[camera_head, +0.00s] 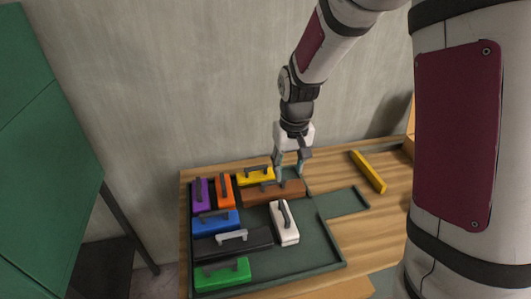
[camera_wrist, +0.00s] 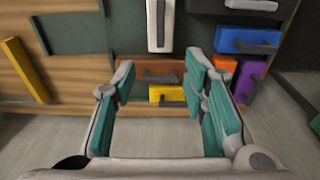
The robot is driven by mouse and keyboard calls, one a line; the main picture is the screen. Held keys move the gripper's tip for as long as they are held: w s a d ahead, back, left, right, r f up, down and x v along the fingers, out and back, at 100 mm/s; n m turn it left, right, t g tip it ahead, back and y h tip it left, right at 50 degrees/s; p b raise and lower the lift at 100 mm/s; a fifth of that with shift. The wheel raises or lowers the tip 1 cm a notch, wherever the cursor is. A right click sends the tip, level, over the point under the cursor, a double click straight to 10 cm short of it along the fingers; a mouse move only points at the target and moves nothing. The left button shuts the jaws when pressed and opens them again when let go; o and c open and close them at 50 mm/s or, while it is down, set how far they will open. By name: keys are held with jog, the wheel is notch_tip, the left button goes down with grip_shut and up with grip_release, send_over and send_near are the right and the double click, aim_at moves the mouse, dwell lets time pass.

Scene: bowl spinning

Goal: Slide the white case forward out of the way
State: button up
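The white case (camera_head: 281,227) stands in the green tray (camera_head: 324,258), right of the middle, with a dark handle on top. It also shows at the top of the wrist view (camera_wrist: 160,30). My gripper (camera_head: 290,176) is open and empty at the back edge of the tray, above the brown case (camera_head: 258,194) and beyond the white case. In the wrist view its teal fingers (camera_wrist: 165,95) are wide apart. The yellow case (camera_wrist: 167,97) and the brown case (camera_wrist: 140,72) show between them. The gripper is apart from the white case.
Purple (camera_head: 201,195), orange (camera_head: 224,190), blue (camera_head: 215,222), black (camera_head: 232,244) and green (camera_head: 222,274) cases fill the tray's left side. Bare tray floor lies right of and in front of the white case. A yellow bar (camera_head: 368,171) lies on the wooden table, right of the tray.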

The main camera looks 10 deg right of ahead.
jog(key=g+p, duration=0.1)
jog(key=p, duration=0.1)
send_over(285, 210)
notch_tip(285, 210, down, 10)
jog(key=shift+a+r, duration=0.15)
jog(key=shift+r, duration=0.05)
jog(key=shift+w+f+b, duration=0.1)
jog(key=shift+f+b, duration=1)
jog(key=shift+f, duration=2.9)
grip_shut()
jog(key=shift+s+p, duration=2.4)
jog(key=shift+s, duration=1.9)
